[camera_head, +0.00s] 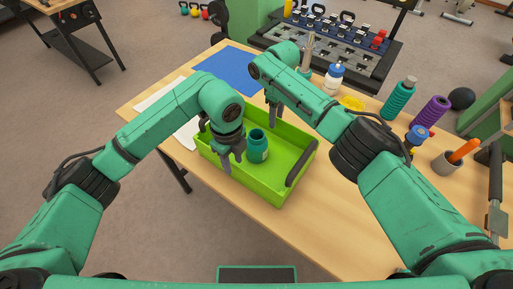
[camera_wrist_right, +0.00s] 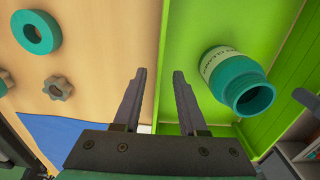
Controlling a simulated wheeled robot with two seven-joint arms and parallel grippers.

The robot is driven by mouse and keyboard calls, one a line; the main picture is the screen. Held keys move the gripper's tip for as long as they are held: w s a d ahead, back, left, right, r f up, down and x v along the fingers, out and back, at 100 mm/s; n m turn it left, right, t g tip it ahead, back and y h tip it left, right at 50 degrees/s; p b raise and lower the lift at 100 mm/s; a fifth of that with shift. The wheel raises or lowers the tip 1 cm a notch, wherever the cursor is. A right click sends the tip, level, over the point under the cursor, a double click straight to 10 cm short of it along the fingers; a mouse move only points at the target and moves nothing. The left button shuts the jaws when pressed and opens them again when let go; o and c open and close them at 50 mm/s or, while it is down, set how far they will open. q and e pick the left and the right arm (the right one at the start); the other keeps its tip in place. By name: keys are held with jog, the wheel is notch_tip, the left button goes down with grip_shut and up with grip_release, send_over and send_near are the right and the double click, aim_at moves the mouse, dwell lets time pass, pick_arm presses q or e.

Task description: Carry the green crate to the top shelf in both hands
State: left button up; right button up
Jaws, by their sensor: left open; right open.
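The green crate (camera_head: 272,196) sits on the wooden table, with a dark handle (camera_head: 301,163) on its right end. A teal jar with a pale label (camera_head: 257,147) stands inside; its open mouth shows in the right wrist view (camera_wrist_right: 248,92). My left gripper (camera_head: 232,163) is open over the crate's left part, near the jar; its contact with the crate is unclear. My right gripper (camera_head: 276,116) is open at the crate's far wall. In the right wrist view, its fingers (camera_wrist_right: 160,88) lie either side of the wall's edge (camera_wrist_right: 162,50). I cannot identify the top shelf.
A blue mat (camera_head: 228,66) lies behind the crate. A white bottle (camera_head: 333,79), teal roller (camera_head: 398,98), purple roller (camera_head: 431,111) and grey cup (camera_head: 446,163) stand to the right. A teal ring (camera_wrist_right: 37,32) and grey knob (camera_wrist_right: 58,88) lie beside the crate. The front right tabletop is clear.

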aim_at(234, 167)
pick_arm(q)
jog(key=f, duration=0.3)
jog(key=shift+w+f, duration=0.2)
jog(key=shift+f, duration=0.2)
pick_arm(e)
jog(key=f, duration=0.4)
jog(key=shift+w, duration=0.25)
jog(key=shift+r, duration=0.1)
pick_arm(q)
jog(key=shift+s, duration=0.1)
pick_arm(e)
jog(key=shift+s, duration=0.1)
pick_arm(q)
jog(key=shift+r, duration=0.1)
grip_shut()
pick_arm(e)
grip_shut()
jog(key=shift+r, duration=0.1)
